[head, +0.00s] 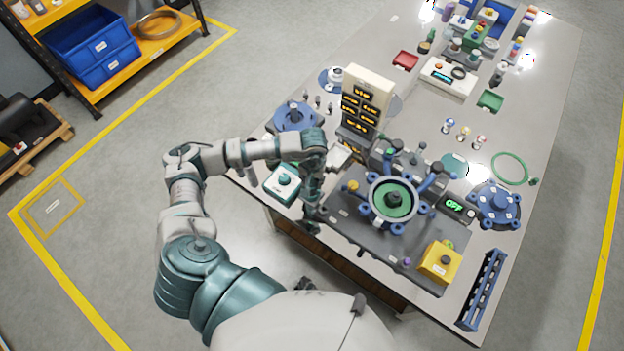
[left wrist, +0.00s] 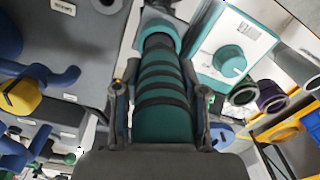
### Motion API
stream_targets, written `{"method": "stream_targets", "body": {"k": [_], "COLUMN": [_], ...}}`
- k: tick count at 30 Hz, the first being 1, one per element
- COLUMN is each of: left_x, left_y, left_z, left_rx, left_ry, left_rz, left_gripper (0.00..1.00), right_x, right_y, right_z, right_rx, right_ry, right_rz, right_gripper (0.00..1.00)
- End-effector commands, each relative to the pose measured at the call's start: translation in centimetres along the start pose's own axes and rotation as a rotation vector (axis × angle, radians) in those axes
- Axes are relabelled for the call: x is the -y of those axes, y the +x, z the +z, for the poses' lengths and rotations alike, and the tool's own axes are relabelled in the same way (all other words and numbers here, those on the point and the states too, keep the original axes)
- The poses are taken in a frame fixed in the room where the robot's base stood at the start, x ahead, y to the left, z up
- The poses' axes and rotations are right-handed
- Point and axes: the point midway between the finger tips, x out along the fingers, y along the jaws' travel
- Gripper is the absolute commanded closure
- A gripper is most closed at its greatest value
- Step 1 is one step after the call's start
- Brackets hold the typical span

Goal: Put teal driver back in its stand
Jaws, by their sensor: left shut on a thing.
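My left gripper (head: 311,218) is over the front left edge of the workbench, beside the dark grey test plate. In the left wrist view, the left gripper (left wrist: 162,100) is shut on the teal driver (left wrist: 163,108), a teal handle with black bands between the two fingers. In the head view the driver is mostly hidden by the hand. Dark ring-shaped openings (left wrist: 272,96) show right of the driver in the wrist view; I cannot tell whether they belong to its stand.
A white-and-teal box with a knob (head: 283,181) stands left of the hand. The test plate (head: 345,222) carries a round blue clamp fixture (head: 393,200) and a yellow button box (head: 440,261). A display tower (head: 366,98) stands behind. A blue rack (head: 482,290) lies at the right front.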

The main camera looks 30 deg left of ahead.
Motion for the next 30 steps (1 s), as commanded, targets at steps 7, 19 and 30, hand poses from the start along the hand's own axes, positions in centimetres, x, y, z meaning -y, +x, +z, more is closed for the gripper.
{"method": "stream_targets", "body": {"k": [7,19,30], "left_x": [0.10,0.07,0.04], "left_y": [0.02,0.07,-0.57], "left_z": [-0.09,-0.06,-0.03], "left_rx": [-0.002,-0.001,0.000], "left_ry": [-0.001,-0.001,0.000], "left_rz": [-0.003,-0.002,-0.001], "left_gripper": [1.00,0.30,0.30], "right_x": [0.02,0.02,-0.02], "right_y": [0.20,0.32,-0.08], "right_z": [0.06,0.10,-0.04], "right_rx": [0.001,0.001,0.000], "right_ry": [0.000,0.000,0.000], "right_rz": [0.000,0.000,0.000], "right_gripper": [0.50,0.50,0.50]}}
